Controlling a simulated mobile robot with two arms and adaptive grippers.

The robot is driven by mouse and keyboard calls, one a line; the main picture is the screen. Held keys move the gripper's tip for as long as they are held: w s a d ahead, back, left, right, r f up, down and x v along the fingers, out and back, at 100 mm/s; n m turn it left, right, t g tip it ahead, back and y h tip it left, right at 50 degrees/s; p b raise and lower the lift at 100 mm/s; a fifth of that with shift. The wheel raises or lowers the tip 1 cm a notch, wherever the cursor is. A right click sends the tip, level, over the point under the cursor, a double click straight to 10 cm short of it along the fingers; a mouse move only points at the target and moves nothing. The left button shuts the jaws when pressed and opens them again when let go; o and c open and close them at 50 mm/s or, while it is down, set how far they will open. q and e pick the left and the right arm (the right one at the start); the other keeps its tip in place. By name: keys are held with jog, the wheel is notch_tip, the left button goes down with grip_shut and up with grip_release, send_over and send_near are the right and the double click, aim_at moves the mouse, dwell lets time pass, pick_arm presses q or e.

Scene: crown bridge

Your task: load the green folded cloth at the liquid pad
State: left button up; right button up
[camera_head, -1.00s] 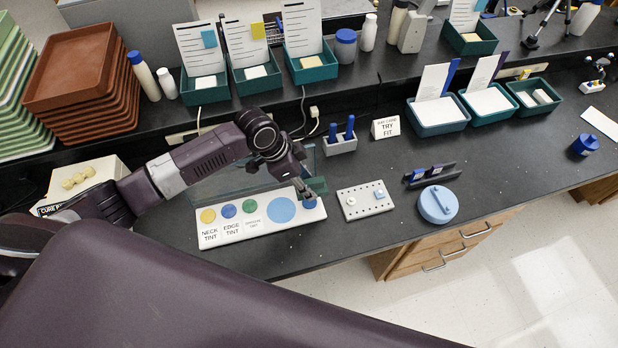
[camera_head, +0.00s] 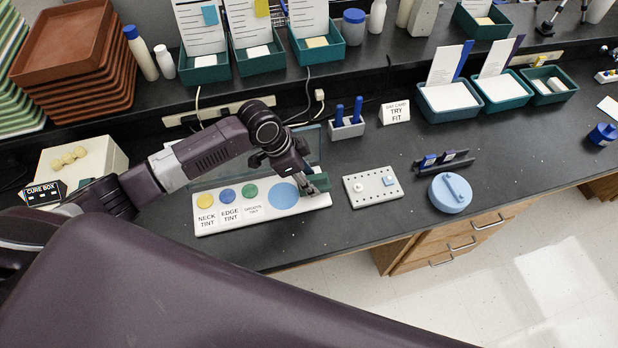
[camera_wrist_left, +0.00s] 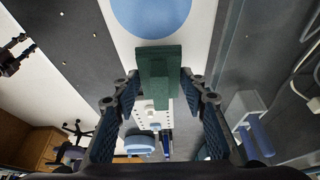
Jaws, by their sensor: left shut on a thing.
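My left gripper (camera_head: 310,187) is shut on the green folded cloth (camera_head: 319,182), held over the right end of a white strip (camera_head: 262,222). In the left wrist view the cloth (camera_wrist_left: 158,72) is a dark green block between the two fingers. Its far edge lies close to a large light-blue round pad, which also shows in the head view (camera_head: 283,196). I cannot read a label that names this pad the liquid pad. Whether the cloth touches the strip is unclear. My right gripper is not in view.
Yellow, blue and green spots sit left on the strip. A pegboard block (camera_head: 372,196) and a light-blue round container (camera_head: 450,193) stand to the right. A blue-pegged holder (camera_head: 347,127) and a TRY FIT sign (camera_head: 395,112) stand behind. The black bench between them is clear.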

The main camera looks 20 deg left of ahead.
aim_at(318, 176)
pick_arm(q)
jog(key=shift+f, duration=0.1)
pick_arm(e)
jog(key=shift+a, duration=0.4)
pick_arm(q)
jog(key=shift+f, duration=0.35)
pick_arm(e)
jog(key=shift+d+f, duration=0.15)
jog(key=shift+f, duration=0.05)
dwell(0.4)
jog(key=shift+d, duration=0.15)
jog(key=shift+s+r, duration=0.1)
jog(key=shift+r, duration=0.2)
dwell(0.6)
pick_arm(q)
jog(key=shift+s+f, duration=0.15)
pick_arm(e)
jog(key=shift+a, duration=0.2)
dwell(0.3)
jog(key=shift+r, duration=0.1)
